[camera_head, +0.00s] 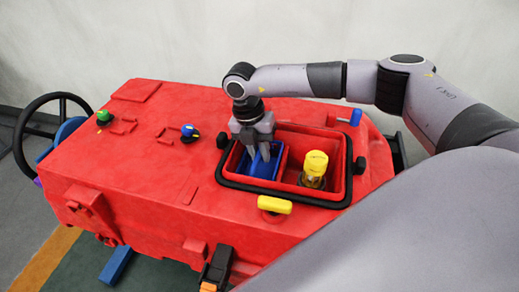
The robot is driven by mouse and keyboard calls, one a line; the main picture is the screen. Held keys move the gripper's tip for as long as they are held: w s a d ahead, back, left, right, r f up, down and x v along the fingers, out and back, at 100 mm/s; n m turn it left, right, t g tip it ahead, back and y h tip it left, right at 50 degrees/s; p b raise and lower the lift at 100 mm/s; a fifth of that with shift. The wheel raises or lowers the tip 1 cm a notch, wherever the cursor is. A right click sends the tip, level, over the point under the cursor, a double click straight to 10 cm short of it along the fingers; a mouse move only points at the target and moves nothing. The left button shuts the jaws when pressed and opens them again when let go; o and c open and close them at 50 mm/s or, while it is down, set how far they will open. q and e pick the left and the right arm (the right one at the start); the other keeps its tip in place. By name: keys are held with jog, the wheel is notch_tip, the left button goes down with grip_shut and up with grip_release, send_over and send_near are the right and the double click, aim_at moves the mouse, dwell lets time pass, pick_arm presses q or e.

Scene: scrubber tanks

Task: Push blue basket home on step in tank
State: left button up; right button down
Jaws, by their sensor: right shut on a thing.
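The blue basket (262,168) sits inside the left part of the open red tank (327,195), which has a black seal around its opening. My right gripper (262,153) reaches down over the opening from above and is shut on the basket at its upper part. The step under the basket is hidden, so I cannot tell whether the basket rests on it. My left gripper is not in view.
A yellow-capped filter (314,168) stands in the tank's right part. Black knobs flank the opening. The red top at left is mostly free.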

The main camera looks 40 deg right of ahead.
jog(key=shift+r, duration=0.2)
dwell(0.5)
jog(key=shift+c, duration=2.4)
grip_release()
jog(key=shift+p, duration=0.3)
jog(key=shift+p+v, duration=1.5)
jog(key=shift+v, duration=0.7)
jog(key=shift+s+d+p+v, duration=0.1)
jog(key=shift+s+p+v, duration=0.05)
jog(key=shift+p+v, duration=0.6)
jog(key=shift+s+d+p+v, duration=0.15)
jog(key=shift+p+v, duration=0.4)
jog(key=shift+v, duration=0.35)
jog(key=shift+s+d+p+v, duration=0.1)
jog(key=shift+p+v, duration=0.55)
jog(key=shift+v, duration=0.15)
